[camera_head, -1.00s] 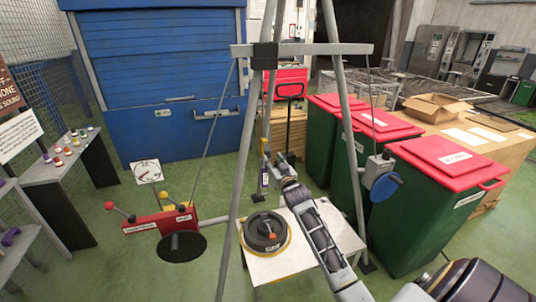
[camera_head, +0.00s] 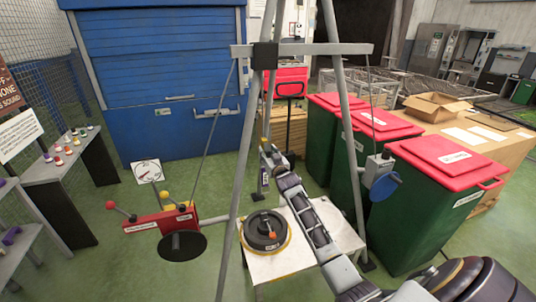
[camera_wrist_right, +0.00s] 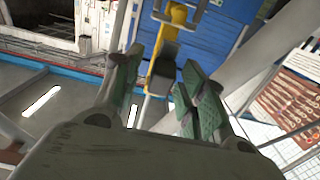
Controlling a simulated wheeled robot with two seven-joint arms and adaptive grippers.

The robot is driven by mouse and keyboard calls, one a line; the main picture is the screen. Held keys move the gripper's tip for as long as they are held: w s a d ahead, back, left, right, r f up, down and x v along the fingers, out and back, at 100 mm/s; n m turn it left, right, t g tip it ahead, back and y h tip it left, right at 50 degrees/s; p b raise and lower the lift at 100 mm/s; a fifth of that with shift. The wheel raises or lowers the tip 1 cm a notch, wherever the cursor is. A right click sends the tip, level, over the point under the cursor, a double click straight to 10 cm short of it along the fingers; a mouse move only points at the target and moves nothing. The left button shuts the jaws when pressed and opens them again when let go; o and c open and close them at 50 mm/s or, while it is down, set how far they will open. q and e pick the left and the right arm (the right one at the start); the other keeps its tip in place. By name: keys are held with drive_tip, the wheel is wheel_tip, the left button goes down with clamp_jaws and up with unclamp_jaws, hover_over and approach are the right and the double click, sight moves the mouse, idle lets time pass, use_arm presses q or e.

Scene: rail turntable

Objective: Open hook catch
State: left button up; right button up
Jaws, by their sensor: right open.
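A yellow hook-like piece (camera_wrist_right: 178,20) with a dark grey block (camera_wrist_right: 164,66) below it is at the top middle of the right wrist view. I take it for the hook with its catch, but cannot tell if the catch is open or shut. My right gripper (camera_wrist_right: 161,66) is open, with its green-padded fingers on either side of this piece; contact is unclear. In the head view my right gripper (camera_head: 265,148) is at the tripod's middle, and the hook cannot be made out there. My left gripper is not in view.
A grey tripod with a crossbeam (camera_head: 320,49) stands around my right arm. A black round weight (camera_head: 265,231) sits on a white table (camera_head: 279,268) below. A red lever unit (camera_head: 160,221) is at left; green bins with red lids (camera_head: 455,160) stand at right.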

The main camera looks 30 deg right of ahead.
drive_tip(key=shift+c, duration=0.5)
clamp_jaws()
